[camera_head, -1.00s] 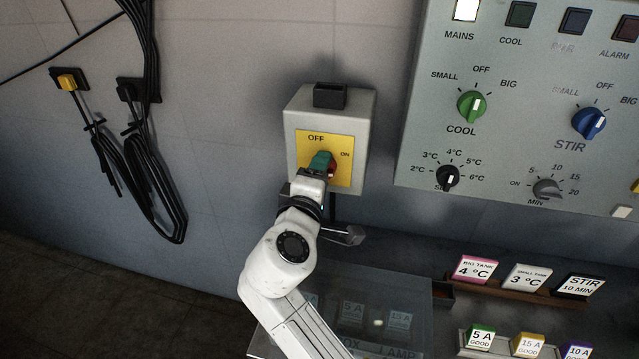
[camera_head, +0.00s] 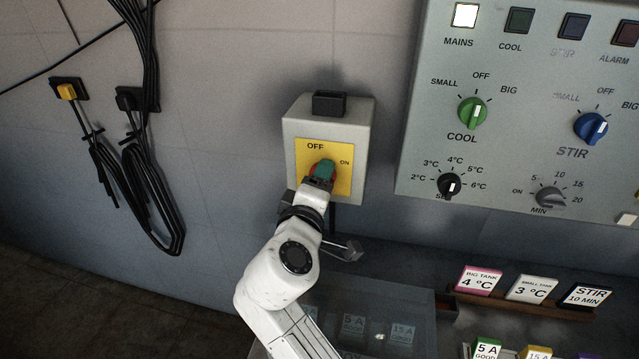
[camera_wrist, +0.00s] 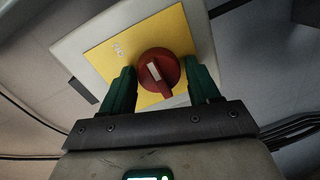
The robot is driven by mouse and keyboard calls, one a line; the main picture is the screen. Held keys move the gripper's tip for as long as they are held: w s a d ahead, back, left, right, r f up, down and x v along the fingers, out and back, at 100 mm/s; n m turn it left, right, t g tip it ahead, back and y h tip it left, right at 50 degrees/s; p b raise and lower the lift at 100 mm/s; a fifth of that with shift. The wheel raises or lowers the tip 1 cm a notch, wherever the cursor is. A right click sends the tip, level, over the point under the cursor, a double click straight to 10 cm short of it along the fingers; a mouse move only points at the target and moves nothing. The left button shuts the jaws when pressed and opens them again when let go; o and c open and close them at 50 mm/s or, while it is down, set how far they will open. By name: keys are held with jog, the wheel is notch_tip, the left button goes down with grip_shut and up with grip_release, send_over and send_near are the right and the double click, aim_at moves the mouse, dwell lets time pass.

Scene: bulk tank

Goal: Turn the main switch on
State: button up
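The main switch is a red rotary knob (camera_wrist: 160,75) with a white mark, on a yellow plate (camera_head: 345,185) labelled OFF and ON. The plate is on a grey wall box (camera_head: 293,120). My gripper (camera_head: 323,170) is in front of the knob and covers much of it in the head view. In the wrist view, the green fingers of my gripper (camera_wrist: 160,87) stand open on either side of the knob, with a gap on each side.
A control panel (camera_head: 425,130) with knobs is on the right; its MAINS lamp (camera_head: 466,15) looks bright white. Label blocks (camera_head: 531,288) stand on a shelf below it. Black cables (camera_head: 165,215) hang on the left wall. A clear-lidded box (camera_head: 410,300) lies below the switch.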

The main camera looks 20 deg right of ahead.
jog(key=shift+o, duration=1.4)
jog(key=shift+r, duration=0.1)
jog(key=f+v, duration=0.1)
jog(key=v, duration=0.9)
jog(key=shift+s+a+r+b, duration=0.25)
jog(key=shift+s+r+b, duration=0.05)
jog(key=shift+r, duration=0.25)
